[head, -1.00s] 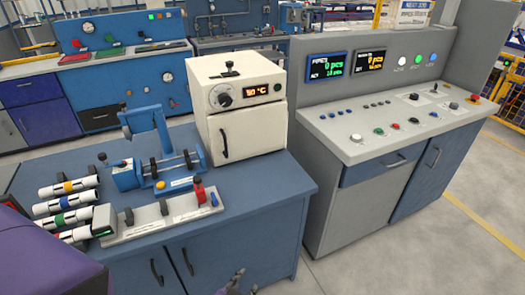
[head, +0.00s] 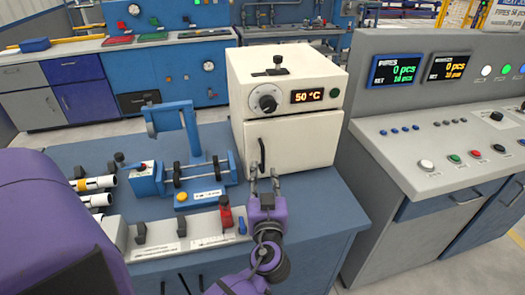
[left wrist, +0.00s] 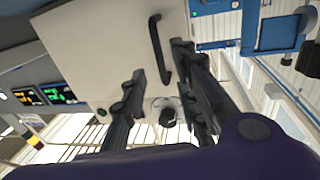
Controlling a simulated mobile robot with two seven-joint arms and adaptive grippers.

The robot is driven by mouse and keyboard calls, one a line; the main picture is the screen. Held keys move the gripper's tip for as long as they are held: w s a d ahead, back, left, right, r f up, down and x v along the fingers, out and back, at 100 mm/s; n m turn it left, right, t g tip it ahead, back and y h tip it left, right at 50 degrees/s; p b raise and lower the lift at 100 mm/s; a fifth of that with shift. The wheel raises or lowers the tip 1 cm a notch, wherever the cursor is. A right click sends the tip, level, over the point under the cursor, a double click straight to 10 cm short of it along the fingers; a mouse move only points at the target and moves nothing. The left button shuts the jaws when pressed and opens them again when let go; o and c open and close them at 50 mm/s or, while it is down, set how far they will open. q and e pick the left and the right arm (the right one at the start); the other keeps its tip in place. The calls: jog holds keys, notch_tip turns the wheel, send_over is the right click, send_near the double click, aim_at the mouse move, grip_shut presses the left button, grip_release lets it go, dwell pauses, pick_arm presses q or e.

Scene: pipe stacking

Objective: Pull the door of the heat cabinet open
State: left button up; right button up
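The heat cabinet (head: 285,95) is a cream box on the blue bench with a knob and a "50 °C" display. Its door (head: 305,143) is closed, with a dark upright handle (head: 262,153) near the left edge. My left gripper (head: 264,177) is open, in front of the handle's lower end. In the left wrist view the cabinet appears upside down, and the handle (left wrist: 160,50) shows between the two spread fingers of the left gripper (left wrist: 160,65). Nothing is gripped; I cannot tell whether a finger touches the handle. My right gripper is not in view.
A blue clamp fixture (head: 190,175) stands on the bench left of the cabinet. A grey rack with a red part (head: 226,214) lies in front of it, and white pipes (head: 95,184) lie further left. A grey control console (head: 440,150) stands to the right.

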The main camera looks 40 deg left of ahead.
aim_at(263, 161)
pick_arm(q)
jog(key=shift+w+a+r+p, duration=0.3)
jog(key=shift+w+a, duration=0.1)
jog(key=shift+w, duration=0.1)
jog(key=p+x, duration=0.1)
jog(key=x, duration=0.4)
jog(key=shift+w+a+f, duration=0.15)
jog(key=shift+w+a, duration=0.15)
jog(key=shift+w, duration=0.05)
grip_shut()
